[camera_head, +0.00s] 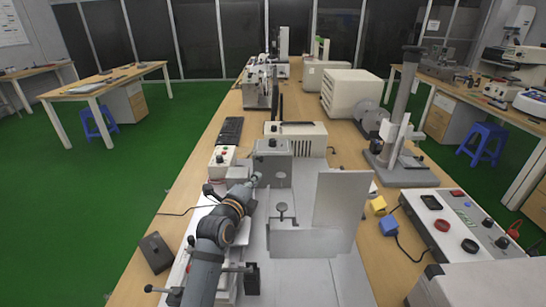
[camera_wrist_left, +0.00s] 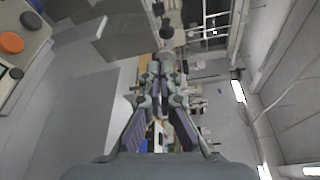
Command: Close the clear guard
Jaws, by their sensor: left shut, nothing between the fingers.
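The clear guard (camera_head: 341,205) is a pale, see-through-looking bent panel standing upright over the right part of the grey machine bed, with a low front strip reaching left. Behind it and to the left is the machine's grey head block (camera_head: 272,158); a small round-topped post (camera_head: 282,210) stands on the bed. My left gripper (camera_head: 256,181) is shut and empty, left of the post and apart from the guard's tall panel. In the left wrist view its fingertips (camera_wrist_left: 166,72) meet, and a grey panel (camera_wrist_left: 125,38), likely the guard, is up and left of them. My right gripper is not in view.
A control box (camera_head: 460,225) with knobs and a stand with a tall column (camera_head: 400,110) are on the right. A white button box (camera_head: 222,160) and keyboard (camera_head: 230,131) are on the left. A dark small box (camera_head: 156,252) lies near the left table edge.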

